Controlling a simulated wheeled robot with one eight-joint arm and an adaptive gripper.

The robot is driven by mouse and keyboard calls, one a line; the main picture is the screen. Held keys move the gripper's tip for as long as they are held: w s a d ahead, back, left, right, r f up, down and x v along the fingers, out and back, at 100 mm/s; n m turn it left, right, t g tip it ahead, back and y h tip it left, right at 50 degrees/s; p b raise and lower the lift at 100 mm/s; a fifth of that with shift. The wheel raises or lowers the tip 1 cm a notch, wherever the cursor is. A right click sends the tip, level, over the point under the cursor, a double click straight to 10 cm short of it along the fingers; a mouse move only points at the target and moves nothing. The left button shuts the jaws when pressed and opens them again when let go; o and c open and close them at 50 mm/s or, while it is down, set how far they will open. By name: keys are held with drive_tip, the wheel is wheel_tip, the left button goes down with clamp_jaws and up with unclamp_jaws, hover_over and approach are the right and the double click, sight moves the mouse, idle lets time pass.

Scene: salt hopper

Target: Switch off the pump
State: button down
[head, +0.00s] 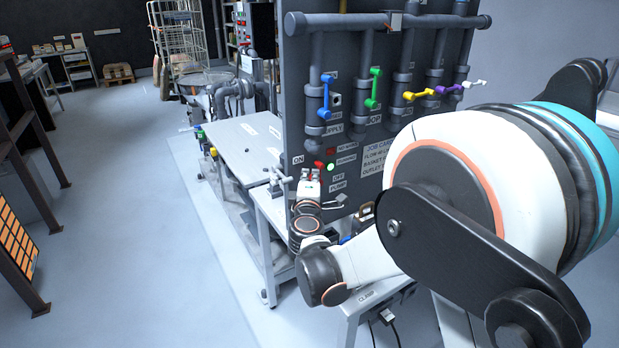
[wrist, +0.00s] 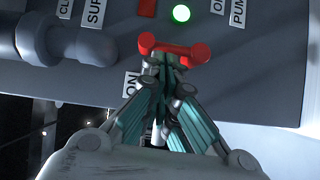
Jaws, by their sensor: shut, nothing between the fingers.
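The pump switch is a red handle (wrist: 178,50) on the grey panel. In the wrist view it lies nearly crosswise, with a knob at each end; a bit of it shows red in the head view (head: 318,165). The green lamp (wrist: 181,13) beside it is lit, and shows in the head view (head: 330,167) too. An ON label (wrist: 131,84) and a PUMP label (head: 338,186) are near. My gripper (wrist: 161,72) is shut and empty, its tips right at the handle; I cannot tell whether they touch it.
Blue (head: 326,98), green (head: 374,88) and yellow (head: 421,95) valve handles sit on pipes above the switch. A white table (head: 238,150) stands left of the panel. A grey rounded fitting (wrist: 65,42) sticks out left of my gripper in the wrist view. Open floor lies farther left.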

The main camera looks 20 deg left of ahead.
sight(324, 166)
drive_tip(key=shift+w+d+r+m+g+p, duration=0.3)
drive_tip(key=shift+w+r+m+g+p, duration=0.15)
drive_tip(key=shift+m+g+p, duration=0.4)
idle(0.3)
drive_tip(key=shift+w+d+r, duration=0.25)
drive_tip(key=shift+w+r, duration=0.1)
drive_tip(key=shift+w, duration=0.05)
idle(1.7)
drive_tip(key=shift+w+d+p, duration=0.15)
drive_tip(key=shift+w+p, duration=0.05)
drive_tip(key=shift+p, duration=0.2)
drive_tip(key=shift+w+d+r+m+g+p, duration=0.1)
drive_tip(key=shift+w+d+m+g+p, duration=0.3)
drive_tip(key=shift+m, duration=0.25)
drive_tip(key=shift+w+d+r+m+g+p, duration=0.1)
drive_tip(key=shift+w+d+m+g+p, duration=0.15)
drive_tip(key=shift+m+g+p, duration=0.3)
drive_tip(key=shift+w+d+f+m+g+y+p, duration=0.3)
drive_tip(key=shift+w+d+f+m+g+y, duration=0.15)
drive_tip(key=shift+w+d+m+g, duration=0.35)
drive_tip(key=shift+w+d+f+m+g+y+p, duration=0.3)
drive_tip(key=shift+w+d+f+m+g, duration=0.3)
drive_tip(key=shift+m, duration=0.35)
drive_tip(key=shift+a, duration=0.15)
